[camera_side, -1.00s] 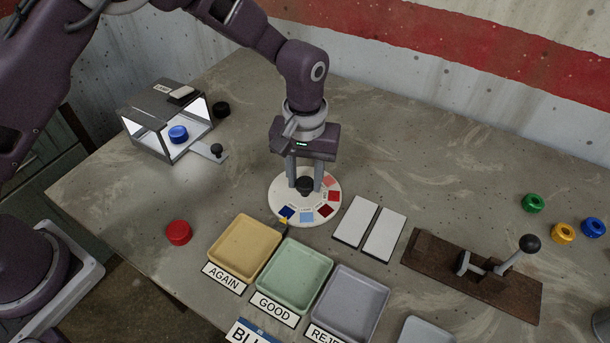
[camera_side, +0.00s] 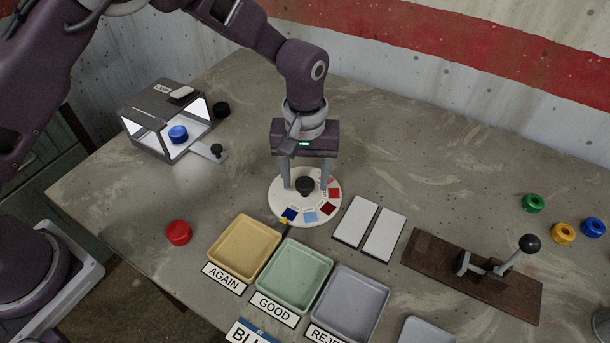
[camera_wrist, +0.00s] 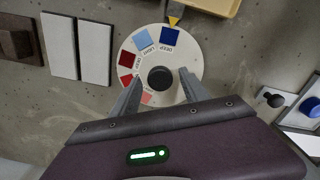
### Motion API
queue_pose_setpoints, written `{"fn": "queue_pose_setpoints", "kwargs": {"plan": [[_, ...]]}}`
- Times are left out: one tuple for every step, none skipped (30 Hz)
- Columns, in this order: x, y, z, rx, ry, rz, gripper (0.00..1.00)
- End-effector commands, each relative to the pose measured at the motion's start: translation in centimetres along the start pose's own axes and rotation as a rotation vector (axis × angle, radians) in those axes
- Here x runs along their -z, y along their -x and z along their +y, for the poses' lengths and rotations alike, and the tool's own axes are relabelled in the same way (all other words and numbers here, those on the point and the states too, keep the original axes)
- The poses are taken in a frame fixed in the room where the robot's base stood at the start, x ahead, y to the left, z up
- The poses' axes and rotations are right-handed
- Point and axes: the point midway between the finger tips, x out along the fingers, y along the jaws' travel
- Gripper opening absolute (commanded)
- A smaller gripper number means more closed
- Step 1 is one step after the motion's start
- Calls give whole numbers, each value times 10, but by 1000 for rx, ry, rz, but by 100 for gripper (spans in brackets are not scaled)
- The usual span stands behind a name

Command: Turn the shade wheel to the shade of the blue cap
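The shade wheel (camera_side: 278,205) is a cream disc with blue and red patches and a black centre knob (camera_side: 305,185); it also shows in the wrist view (camera_wrist: 190,62). A yellow pointer (camera_wrist: 174,20) sits at its rim, lined up with the deep blue patch (camera_wrist: 168,36). The light blue patch (camera_wrist: 143,39) is beside that one. The blue cap (camera_side: 178,134) sits in the lit grey box (camera_side: 150,112) and is partly visible in the wrist view (camera_wrist: 311,106). My gripper (camera_side: 304,188) is open, its fingers on either side of the knob with gaps.
Yellow (camera_side: 244,248), green (camera_side: 294,275) and grey (camera_side: 350,303) trays stand in front of the wheel. Two white plates (camera_side: 370,228) and a lever on a brown board (camera_side: 470,275) are to the right. A red cap (camera_side: 178,232) lies left of the trays.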

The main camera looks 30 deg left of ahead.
Motion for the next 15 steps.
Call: {"fn": "queue_pose_setpoints", "kwargs": {"plan": [[0,0,0,1,-1,-1,56],[0,0,0,1,-1,-1,56],[-1,0,0,1,-1,-1,56],[-1,0,0,2,-1,-2,56],[-1,0,0,2,-2,-2,56],[-1,-1,0,2,-2,-2,56],[-1,-1,0,2,-2,-2,56],[-1,0,0,2,-2,-2,56],[-1,2,0,1,-2,-2,56],[-1,5,0,1,-2,-2,56],[-1,10,0,0,-2,-1,56],[-1,17,0,-1,-2,0,56],[-1,24,1,-2,-2,0,56],[0,31,1,-2,-2,0,56],[0,40,1,-3,-2,1,56]]}}
